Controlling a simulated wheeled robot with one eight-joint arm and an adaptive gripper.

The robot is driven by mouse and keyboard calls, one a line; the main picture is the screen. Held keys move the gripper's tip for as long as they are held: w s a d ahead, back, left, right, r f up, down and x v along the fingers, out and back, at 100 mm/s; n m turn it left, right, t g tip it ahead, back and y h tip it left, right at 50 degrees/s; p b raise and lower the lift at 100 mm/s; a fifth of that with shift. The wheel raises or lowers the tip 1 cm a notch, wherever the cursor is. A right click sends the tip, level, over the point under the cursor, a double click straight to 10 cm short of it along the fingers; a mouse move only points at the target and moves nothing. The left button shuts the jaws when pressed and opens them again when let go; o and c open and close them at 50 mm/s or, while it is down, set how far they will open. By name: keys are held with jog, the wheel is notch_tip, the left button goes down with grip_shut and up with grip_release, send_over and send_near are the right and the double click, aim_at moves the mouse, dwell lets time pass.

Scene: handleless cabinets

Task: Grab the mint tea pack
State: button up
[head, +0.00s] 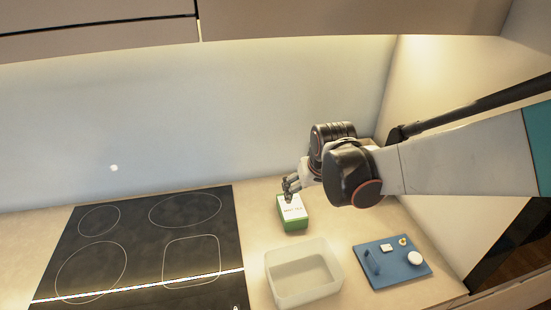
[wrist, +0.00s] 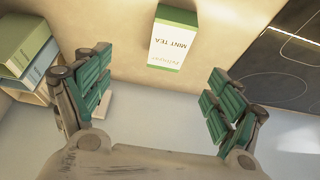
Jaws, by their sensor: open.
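The mint tea pack (head: 292,212) is a green and white box on the counter, right of the cooktop and behind the clear bin. In the wrist view the pack (wrist: 173,40) shows its "MINT TEA" label upside down, at the top between the fingers and beyond their tips. My gripper (head: 290,187) is above the pack in the head view and partly overlaps its back end. In the wrist view my gripper (wrist: 164,82) is open, its green-padded fingers wide apart with nothing between them.
A clear empty bin (head: 302,272) stands in front of the pack. A blue board (head: 390,264) with small items lies to its right. The black cooktop (head: 150,245) is at the left. Overhead cabinets (head: 100,25) hang above.

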jog(key=w+a+f+p, duration=0.1)
jog(key=w+a, duration=0.1)
jog(key=b, duration=0.2)
send_near(292, 206)
jog(key=x, duration=0.5)
jog(key=shift+w+d+f, duration=0.15)
jog(key=shift+w+f, duration=0.05)
jog(key=shift+w, duration=0.15)
jog(key=x, duration=0.2)
jog(key=b+x, duration=0.1)
jog(key=x, duration=0.2)
jog(key=shift+s+f, duration=0.2)
jog(key=shift+r, duration=0.1)
jog(key=c, duration=1.2)
